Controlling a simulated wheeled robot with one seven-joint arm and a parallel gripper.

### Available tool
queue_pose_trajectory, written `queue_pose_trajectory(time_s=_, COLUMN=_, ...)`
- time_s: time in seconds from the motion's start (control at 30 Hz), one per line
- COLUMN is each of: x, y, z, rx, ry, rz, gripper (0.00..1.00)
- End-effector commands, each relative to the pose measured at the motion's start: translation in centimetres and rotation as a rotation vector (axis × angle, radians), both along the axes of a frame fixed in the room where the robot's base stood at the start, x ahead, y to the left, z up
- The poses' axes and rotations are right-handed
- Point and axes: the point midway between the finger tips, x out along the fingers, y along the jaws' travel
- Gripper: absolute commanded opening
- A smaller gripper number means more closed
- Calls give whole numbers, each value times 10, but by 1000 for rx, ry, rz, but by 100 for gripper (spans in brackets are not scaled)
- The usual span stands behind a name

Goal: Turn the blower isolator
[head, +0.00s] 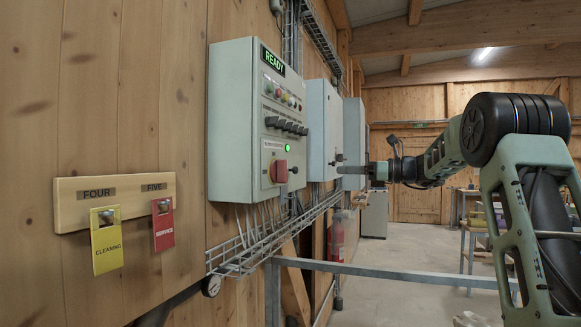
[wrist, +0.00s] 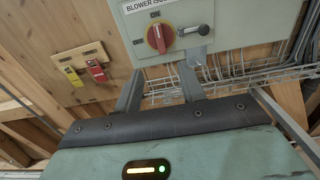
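The blower isolator is a red rotary knob (head: 278,171) low on the front of the nearest grey cabinet. In the wrist view the red knob (wrist: 157,39) stands nearly upright, its white mark towards ON, with OFF at the left. A grey-and-black lever or latch (wrist: 197,30) sits just right of it. My gripper (head: 343,163) is in front of the cabinet, apart from the knob. In the wrist view my gripper (wrist: 163,72) is open, its two fingers spread with nothing between them, below the knob in the picture.
The cabinet (head: 229,125) shows a lit READY sign (head: 273,61) and a row of black switches (head: 286,126). A wire cable tray (head: 240,258) runs below. A board (head: 70,205) at left holds a yellow tag (head: 106,250) and a red tag (head: 163,230). A metal rail (head: 400,273) crosses below.

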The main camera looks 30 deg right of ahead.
Motion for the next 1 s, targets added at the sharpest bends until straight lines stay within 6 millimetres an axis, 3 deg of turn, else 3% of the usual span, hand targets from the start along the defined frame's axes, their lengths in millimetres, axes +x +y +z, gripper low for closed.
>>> queue_pose_trajectory(time_s=0.17, x=19, y=15, z=3, rx=3, ry=1, rz=4, gripper=40)
queue_pose_trajectory(time_s=0.7, x=106, y=84, z=3, rx=1, ry=2, rz=4, gripper=40)
queue_pose_trajectory(time_s=1.0, x=132, y=104, z=1, rx=-1, ry=1, rz=1, gripper=40)
